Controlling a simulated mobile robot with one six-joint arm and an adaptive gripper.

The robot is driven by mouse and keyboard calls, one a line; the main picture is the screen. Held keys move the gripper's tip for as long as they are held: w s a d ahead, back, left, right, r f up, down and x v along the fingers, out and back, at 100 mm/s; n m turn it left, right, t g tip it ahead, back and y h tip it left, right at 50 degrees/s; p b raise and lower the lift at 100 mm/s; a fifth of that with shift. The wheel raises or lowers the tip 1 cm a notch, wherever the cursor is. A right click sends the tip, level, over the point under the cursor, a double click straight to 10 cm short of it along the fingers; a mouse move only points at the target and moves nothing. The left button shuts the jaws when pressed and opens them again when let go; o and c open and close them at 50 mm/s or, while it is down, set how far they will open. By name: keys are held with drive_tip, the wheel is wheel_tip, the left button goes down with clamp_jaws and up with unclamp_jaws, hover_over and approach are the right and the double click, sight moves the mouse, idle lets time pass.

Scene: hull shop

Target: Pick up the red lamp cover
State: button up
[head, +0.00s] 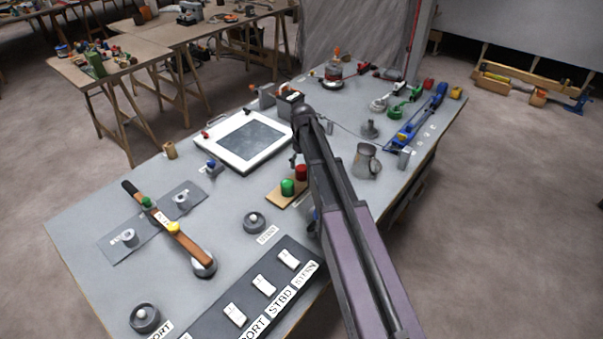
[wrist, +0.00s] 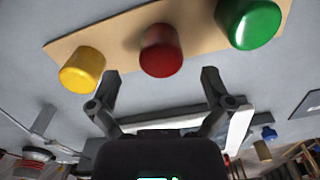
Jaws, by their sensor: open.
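The red lamp cover (wrist: 161,52) is a short round cap on a tan board (wrist: 118,42). In the wrist view it stands between a yellow cover (wrist: 83,71) and a green cover (wrist: 248,23). My gripper (wrist: 159,76) is open and empty. Its two fingertips are spread to either side below the red cover in the picture, apart from it. In the head view the red cover (head: 301,171) shows beside the green cover (head: 287,187), close to my arm. My arm hides the yellow cover and most of the gripper there.
A white-framed panel (head: 212,155) lies on the bench behind the board. A grey mug (head: 366,160) stands right of my arm. A switch panel (head: 222,316) lies in front, and a brown-handled lever (head: 185,240) at the left. Bare bench surface shows left of the board.

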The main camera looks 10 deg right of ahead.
sight(301, 167)
drive_tip(key=shift+w+a+f+b, duration=0.1)
drive_tip(key=shift+w+f+b, duration=0.05)
drive_tip(key=shift+f+b, duration=0.55)
drive_tip(key=shift+w+a+f+b, duration=0.1)
drive_tip(key=shift+f+b, duration=0.5)
drive_tip(key=shift+f, duration=0.2)
drive_tip(key=shift+f+b, duration=0.9)
drive_tip(key=shift+c, duration=0.2)
drive_tip(key=c, duration=1)
